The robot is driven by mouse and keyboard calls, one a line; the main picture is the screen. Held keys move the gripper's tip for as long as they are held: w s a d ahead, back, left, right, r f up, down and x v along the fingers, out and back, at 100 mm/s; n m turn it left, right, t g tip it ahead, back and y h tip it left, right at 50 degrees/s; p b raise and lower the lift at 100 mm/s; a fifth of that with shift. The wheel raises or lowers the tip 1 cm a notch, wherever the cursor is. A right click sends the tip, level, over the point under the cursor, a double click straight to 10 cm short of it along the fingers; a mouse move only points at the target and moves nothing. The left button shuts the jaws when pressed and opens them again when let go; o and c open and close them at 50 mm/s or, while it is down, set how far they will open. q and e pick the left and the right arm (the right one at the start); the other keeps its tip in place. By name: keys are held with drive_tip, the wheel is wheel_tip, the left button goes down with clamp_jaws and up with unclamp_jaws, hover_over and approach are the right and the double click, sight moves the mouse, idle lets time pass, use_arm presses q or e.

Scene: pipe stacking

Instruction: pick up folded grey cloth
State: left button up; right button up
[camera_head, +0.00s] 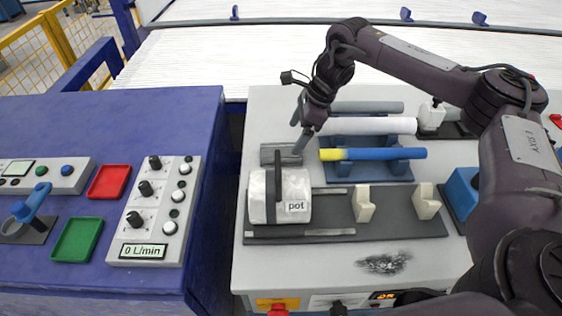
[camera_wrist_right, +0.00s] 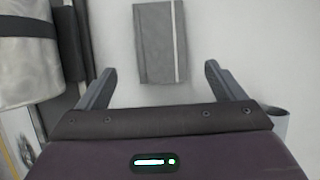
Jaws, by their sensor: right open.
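The folded grey cloth (camera_head: 269,155) lies on the light grey worktop, just behind the white cylinder marked "pot". In the right wrist view the cloth (camera_wrist_right: 155,45) is a flat grey rectangle with a pale stripe along one side. My right gripper (camera_head: 301,143) is above the worktop at the right end of the cloth, pointing down. In the wrist view its two fingers (camera_wrist_right: 160,72) are spread apart with nothing between them, and the cloth lies beyond their tips. My left gripper does not show.
The pot cylinder (camera_head: 294,187) sits on a dark grey plate (camera_head: 391,227) with cream supports. A blue and yellow pipe (camera_head: 385,154) and a white pipe (camera_head: 370,126) lie to the right. A blue control bench (camera_head: 70,120) stands left, across a gap.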

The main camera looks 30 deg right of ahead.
drive_tip(key=p+x, duration=0.1)
drive_tip(key=x, duration=0.6)
drive_tip(key=shift+w+f, duration=0.1)
drive_tip(key=shift+f, duration=0.1)
drive_tip(key=c, duration=1.1)
drive_tip(key=shift+r, duration=0.15)
wheel_tip(320, 180, up, 13)
wheel_tip(320, 180, up, 7)
drive_tip(key=p, duration=0.1)
hover_over(285, 151)
drive_tip(key=shift+d, duration=0.2)
